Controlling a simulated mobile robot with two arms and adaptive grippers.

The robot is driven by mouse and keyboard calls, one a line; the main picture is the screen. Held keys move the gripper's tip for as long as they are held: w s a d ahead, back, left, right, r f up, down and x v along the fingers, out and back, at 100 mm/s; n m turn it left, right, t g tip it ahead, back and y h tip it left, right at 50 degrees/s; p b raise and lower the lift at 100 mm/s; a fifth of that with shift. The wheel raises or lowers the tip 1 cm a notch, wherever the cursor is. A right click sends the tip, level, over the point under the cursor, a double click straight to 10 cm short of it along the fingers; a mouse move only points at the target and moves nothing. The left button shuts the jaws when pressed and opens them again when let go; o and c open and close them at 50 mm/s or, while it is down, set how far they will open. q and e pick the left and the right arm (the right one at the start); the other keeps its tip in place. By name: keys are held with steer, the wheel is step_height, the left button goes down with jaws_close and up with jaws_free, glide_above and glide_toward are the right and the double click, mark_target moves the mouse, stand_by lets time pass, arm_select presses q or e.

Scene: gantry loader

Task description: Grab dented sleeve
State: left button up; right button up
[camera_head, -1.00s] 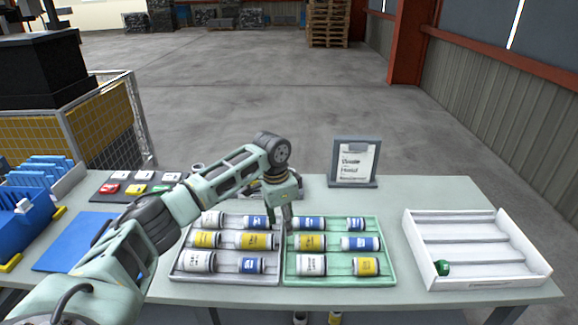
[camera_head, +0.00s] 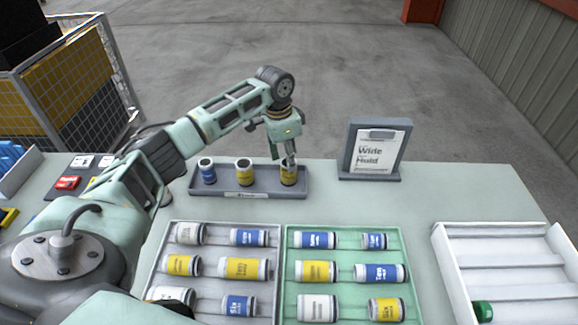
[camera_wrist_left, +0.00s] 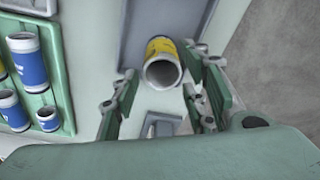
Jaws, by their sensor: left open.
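A small dark grey tray (camera_head: 262,194) at the back of the table holds three upright sleeves: a blue one (camera_head: 207,171), a yellow one (camera_head: 243,173) and another yellow one (camera_head: 288,177) at the right end. My left gripper (camera_head: 290,157) points down over the right-end sleeve, its fingers partly covering it. In the left wrist view the gripper (camera_wrist_left: 163,97) is open, and that yellow sleeve (camera_wrist_left: 162,66) shows its hollow end between the fingers, with gaps on both sides. I cannot make out a dent on any sleeve. My right gripper is not in view.
A grey tray (camera_head: 211,223) and a green tray (camera_head: 283,268) hold several lying sleeves in front. A sign stand (camera_head: 350,165) stands right of the gripper. A white divided tray (camera_head: 448,265) holding a green item (camera_head: 483,311) is at the right. Table between is clear.

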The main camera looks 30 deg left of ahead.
arm_select(q)
steer(key=f, duration=0.6)
steer(key=shift+w+d+f+p, duration=0.1)
steer(key=shift+w+d+p, duration=0.1)
steer(key=shift+d+p, duration=0.1)
steer(key=shift+c, duration=0.2)
jaws_close()
